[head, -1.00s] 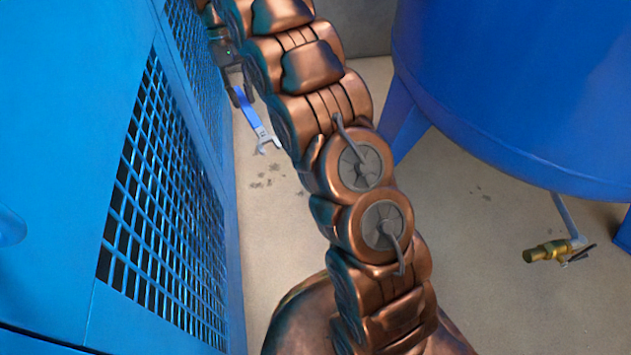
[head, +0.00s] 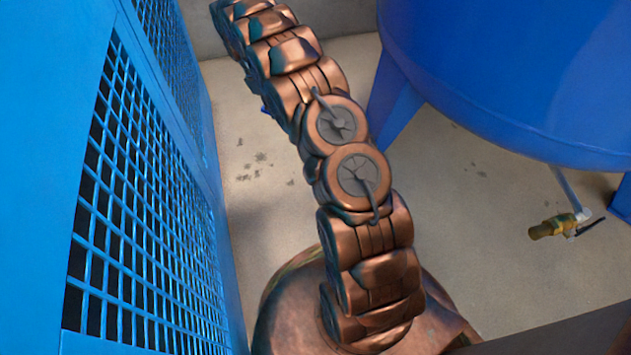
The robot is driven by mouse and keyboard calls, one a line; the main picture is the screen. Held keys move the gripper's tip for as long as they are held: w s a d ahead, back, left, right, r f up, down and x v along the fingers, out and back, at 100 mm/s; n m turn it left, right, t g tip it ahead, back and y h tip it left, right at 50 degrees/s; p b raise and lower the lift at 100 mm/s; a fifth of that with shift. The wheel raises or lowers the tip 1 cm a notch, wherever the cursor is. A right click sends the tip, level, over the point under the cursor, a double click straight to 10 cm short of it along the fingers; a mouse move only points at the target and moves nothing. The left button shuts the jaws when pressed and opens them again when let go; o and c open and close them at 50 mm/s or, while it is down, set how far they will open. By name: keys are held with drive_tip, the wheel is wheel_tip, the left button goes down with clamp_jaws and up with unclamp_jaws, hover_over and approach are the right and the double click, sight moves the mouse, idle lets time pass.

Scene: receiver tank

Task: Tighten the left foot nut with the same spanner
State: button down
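The blue receiver tank (head: 500,75) fills the upper right. One blue leg (head: 392,100) of it goes down to the floor just right of my arm. No foot nut can be made out; my arm covers part of the floor near that leg. The spanner is almost wholly hidden behind my arm. Only a small dark blue bit, which may be part of the spanner (head: 267,109), shows at the arm's left edge. My gripper is hidden behind my own arm, so its fingers and its hold cannot be seen.
A blue cabinet with a mesh grille (head: 140,200) stands close along the left. A brass drain valve (head: 556,227) hangs under the tank at the right. The concrete floor (head: 470,240) between is clear, with dark stains. A grey wall (head: 345,25) closes the back.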

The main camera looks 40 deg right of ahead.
drive_tip(key=s+d+f+n+t+b, duration=0.1)
drive_tip(key=s+d+f+n, duration=0.1)
drive_tip(key=f, duration=0.8)
drive_tip(key=s+d+f+n+t+h+b, duration=0.1)
drive_tip(key=s+d+f+n+b, duration=0.1)
drive_tip(key=f+n, duration=0.5)
drive_tip(key=s+d+f+n+t+h+b, duration=0.1)
drive_tip(key=s+d+f+n, duration=0.2)
drive_tip(key=f, duration=1)
drive_tip(key=shift+s+d+f+n+t+b, duration=0.2)
drive_tip(key=shift+s+n, duration=0.15)
drive_tip(key=shift+s, duration=0.25)
drive_tip(key=shift+s+d+f+n+t+b, duration=0.1)
drive_tip(key=shift+s+d+n+t, duration=0.1)
drive_tip(key=shift+s+n, duration=0.25)
drive_tip(key=shift+s+a+f, duration=0.15)
drive_tip(key=shift+s+f, duration=0.3)
drive_tip(key=shift+f, duration=0.15)
drive_tip(key=shift+w+d, duration=0.15)
drive_tip(key=shift+d, duration=0.6)
drive_tip(key=shift+w+d, duration=0.1)
drive_tip(key=shift+d, duration=0.6)
drive_tip(key=shift+b, duration=0.45)
drive_tip(key=shift+w+d, duration=0.1)
drive_tip(key=shift+d, duration=0.3)
drive_tip(key=shift+d, duration=0.35)
